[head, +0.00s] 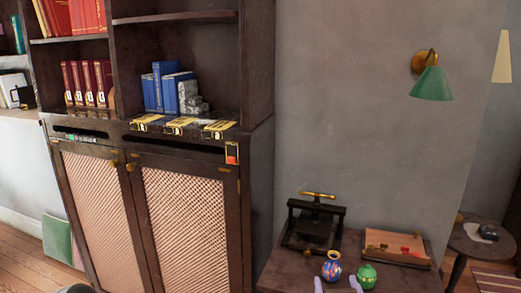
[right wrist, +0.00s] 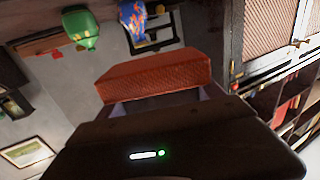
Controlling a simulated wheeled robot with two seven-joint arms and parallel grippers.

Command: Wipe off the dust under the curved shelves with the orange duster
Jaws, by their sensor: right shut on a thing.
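The orange duster (right wrist: 155,76) shows in the right wrist view as a textured orange-red block. It sits between the pale fingers of my right gripper (right wrist: 160,98), which is shut on it. In the head view my right gripper (head: 338,287) shows only its pale fingertips at the bottom edge, in front of the vases; I cannot make out the duster there. My left gripper is not in view. I see no shelves that are clearly curved and can make out no dust.
A dark bookcase (head: 258,150) with mesh doors stands at the left. A low table (head: 290,272) at the right bears a black press (head: 313,225), a blue patterned vase (head: 331,266), a green vase (head: 367,276) and a wooden box (head: 395,243). A small round table (head: 465,240) stands behind.

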